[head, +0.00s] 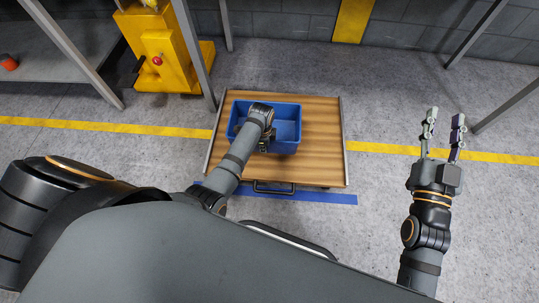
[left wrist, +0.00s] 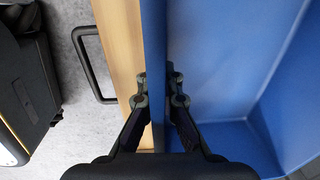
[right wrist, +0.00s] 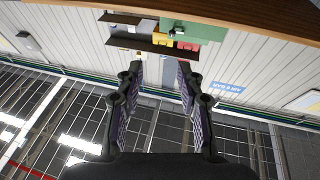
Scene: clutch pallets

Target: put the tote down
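A blue tote (head: 286,122) is over the left part of a wooden cart top (head: 320,135) in the head view. The tote looks level and its visible inside is empty; I cannot tell whether its base touches the wood. My left gripper (head: 266,143) is at the tote's near wall. In the left wrist view, the left fingers (left wrist: 158,92) are closed on the tote wall (left wrist: 154,40), one on each side. My right gripper (head: 443,122) is open and empty, over the floor right of the cart; its spread fingers (right wrist: 160,88) show in the right wrist view.
The cart has a dark handle (head: 274,188) at its near edge, by a blue floor strip (head: 315,197). A yellow machine (head: 160,50) stands back left beside a grey table (head: 60,60). Grey posts stand at both sides. Clear floor lies right of the cart.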

